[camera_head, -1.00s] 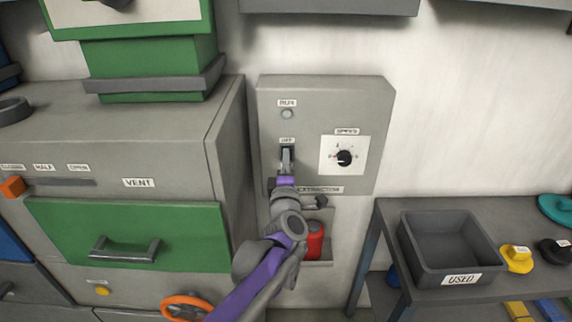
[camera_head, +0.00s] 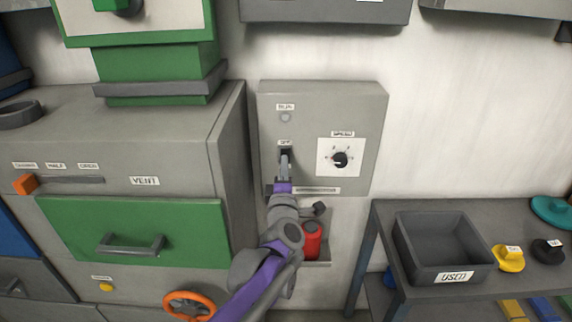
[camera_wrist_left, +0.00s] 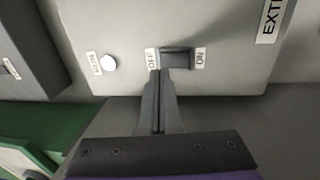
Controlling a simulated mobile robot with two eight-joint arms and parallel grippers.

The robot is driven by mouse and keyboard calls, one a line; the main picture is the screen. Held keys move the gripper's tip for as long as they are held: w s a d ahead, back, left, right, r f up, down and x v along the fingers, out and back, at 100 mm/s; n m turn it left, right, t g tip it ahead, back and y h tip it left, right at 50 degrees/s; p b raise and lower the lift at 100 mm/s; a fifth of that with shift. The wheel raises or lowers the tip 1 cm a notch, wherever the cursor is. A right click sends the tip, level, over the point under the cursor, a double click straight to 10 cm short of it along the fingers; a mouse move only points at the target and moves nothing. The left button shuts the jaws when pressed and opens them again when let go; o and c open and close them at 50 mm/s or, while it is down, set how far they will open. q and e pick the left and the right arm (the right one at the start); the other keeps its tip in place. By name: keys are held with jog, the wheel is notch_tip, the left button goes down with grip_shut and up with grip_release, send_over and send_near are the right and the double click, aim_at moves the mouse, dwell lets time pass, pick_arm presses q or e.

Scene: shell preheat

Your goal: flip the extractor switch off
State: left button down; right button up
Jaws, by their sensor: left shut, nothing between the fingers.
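The extractor switch (camera_head: 287,152) is a small dark rocker on the grey extractor box (camera_head: 357,105). In the left wrist view the switch (camera_wrist_left: 178,58) sits between the OFF label (camera_wrist_left: 152,59) and the ON label (camera_wrist_left: 201,58). My left gripper (camera_head: 284,160) is shut and empty, in front of the switch. In the left wrist view its fingertips (camera_wrist_left: 158,74) are at the OFF end of the switch. I cannot tell whether they touch it. The fingers partly hide the switch in the head view. My right gripper is not in view.
The RUN lamp (camera_head: 285,117) above the switch looks pale. A speed dial (camera_head: 340,159) is to the right of the switch. A red object (camera_head: 312,240) stands in a recess below. The grey and green cabinet (camera_head: 225,150) is close on the left; a USED bin (camera_head: 405,250) is at right.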

pick_arm(q)
jog(key=s+r, duration=0.1)
jog(key=s, duration=0.9)
jog(key=shift+b, duration=0.35)
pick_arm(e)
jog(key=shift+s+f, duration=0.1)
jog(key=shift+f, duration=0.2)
pick_arm(q)
jog(key=shift+r, duration=0.1)
